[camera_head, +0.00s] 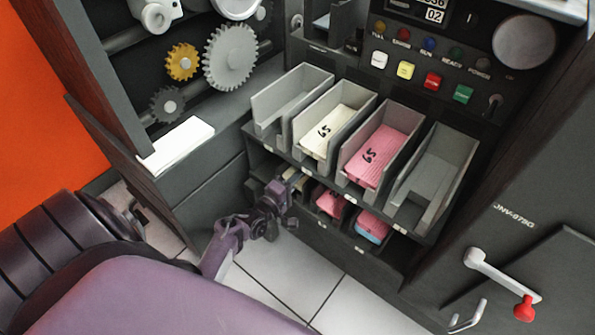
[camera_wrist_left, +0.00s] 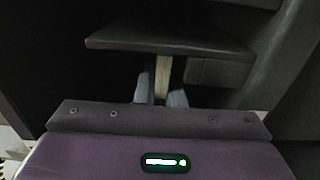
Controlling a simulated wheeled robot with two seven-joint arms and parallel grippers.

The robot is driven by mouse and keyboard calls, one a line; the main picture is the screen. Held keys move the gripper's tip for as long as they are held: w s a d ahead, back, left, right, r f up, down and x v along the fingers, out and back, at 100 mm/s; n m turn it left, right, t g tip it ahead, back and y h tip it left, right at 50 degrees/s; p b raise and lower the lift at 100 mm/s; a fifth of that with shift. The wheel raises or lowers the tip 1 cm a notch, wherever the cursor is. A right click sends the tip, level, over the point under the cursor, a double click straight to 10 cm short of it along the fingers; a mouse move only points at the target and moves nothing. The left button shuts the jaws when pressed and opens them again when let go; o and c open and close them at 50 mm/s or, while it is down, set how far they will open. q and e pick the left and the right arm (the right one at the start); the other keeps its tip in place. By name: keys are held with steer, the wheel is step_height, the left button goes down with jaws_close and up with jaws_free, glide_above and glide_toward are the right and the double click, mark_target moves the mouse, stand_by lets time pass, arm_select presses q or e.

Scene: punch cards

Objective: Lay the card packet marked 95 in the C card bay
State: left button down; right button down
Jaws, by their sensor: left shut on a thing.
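My left gripper (camera_head: 287,192) reaches into the lower shelf under the row of card bays. It is shut on a pale card packet (camera_head: 296,177), mostly hidden by the shelf and the gripper. In the left wrist view, a thin pale edge of this packet (camera_wrist_left: 162,76) shows upright between the two fingers. Its number does not show. Of the four upper bays, the leftmost bay (camera_head: 262,103) and the rightmost bay (camera_head: 459,143) are empty. A cream packet (camera_head: 327,130) and a pink packet (camera_head: 381,154) lie in the middle two. Bay letters are too small to read.
More packets, pink (camera_head: 331,203) and pink over blue (camera_head: 372,226), sit in the lower shelf to the right. A shelf edge (camera_wrist_left: 170,42) overhangs the held packet. Gears (camera_head: 230,57) are at upper left, and a red-knobbed crank (camera_head: 524,309) is at lower right.

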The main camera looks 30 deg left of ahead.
arm_select(q)
steer(key=c, duration=1.5)
jaws_free()
steer(key=shift+o, duration=0.2)
